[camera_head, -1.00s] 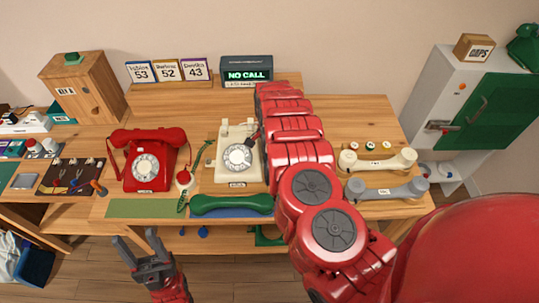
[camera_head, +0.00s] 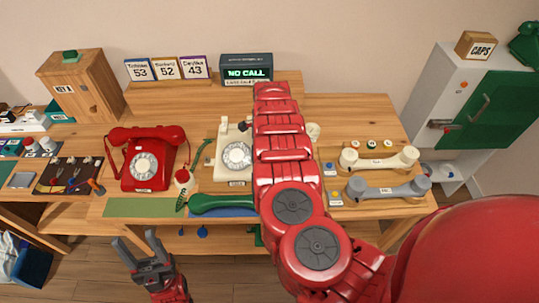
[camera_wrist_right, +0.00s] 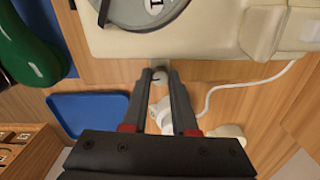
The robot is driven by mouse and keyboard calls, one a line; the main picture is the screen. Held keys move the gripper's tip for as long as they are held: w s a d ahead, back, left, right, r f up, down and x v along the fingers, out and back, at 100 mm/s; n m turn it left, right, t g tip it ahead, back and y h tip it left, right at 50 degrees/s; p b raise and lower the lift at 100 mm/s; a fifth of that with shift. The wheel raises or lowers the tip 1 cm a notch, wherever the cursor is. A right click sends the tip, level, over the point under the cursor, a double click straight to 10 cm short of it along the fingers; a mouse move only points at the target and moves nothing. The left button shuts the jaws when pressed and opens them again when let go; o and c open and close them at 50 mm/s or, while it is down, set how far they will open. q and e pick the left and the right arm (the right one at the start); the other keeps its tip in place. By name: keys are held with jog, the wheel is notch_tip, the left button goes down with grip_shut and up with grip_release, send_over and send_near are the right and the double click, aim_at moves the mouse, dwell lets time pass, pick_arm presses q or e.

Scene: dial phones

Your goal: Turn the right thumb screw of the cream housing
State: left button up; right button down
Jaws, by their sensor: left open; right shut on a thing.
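The cream housing (camera_head: 222,172) is the cream dial phone in the middle of the table, its right side hidden by my right arm. In the right wrist view the housing (camera_wrist_right: 208,38) fills the top. The right thumb screw (camera_wrist_right: 160,75) shows as a small grey round knob at the housing's edge, between the fingertips. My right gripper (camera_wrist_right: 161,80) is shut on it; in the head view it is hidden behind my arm. My left gripper (camera_head: 143,248) is open and empty in front of the table, well away from the housing.
A red dial phone (camera_head: 152,158) stands left of the housing. A green handset (camera_head: 218,202) lies in front of it. Cream (camera_head: 380,159) and grey (camera_head: 388,188) handsets lie at the right. In the wrist view, a white cord (camera_wrist_right: 235,86) and a blue tray (camera_wrist_right: 88,112) are close by.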

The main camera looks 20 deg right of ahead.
jog(key=shift+m, duration=0.3)
jog(key=c, duration=0.7)
grip_release()
notch_tip(320, 180, up, 17)
jog(key=b, duration=0.3)
jog(key=shift+r, duration=0.2)
jog(key=shift+f, duration=0.1)
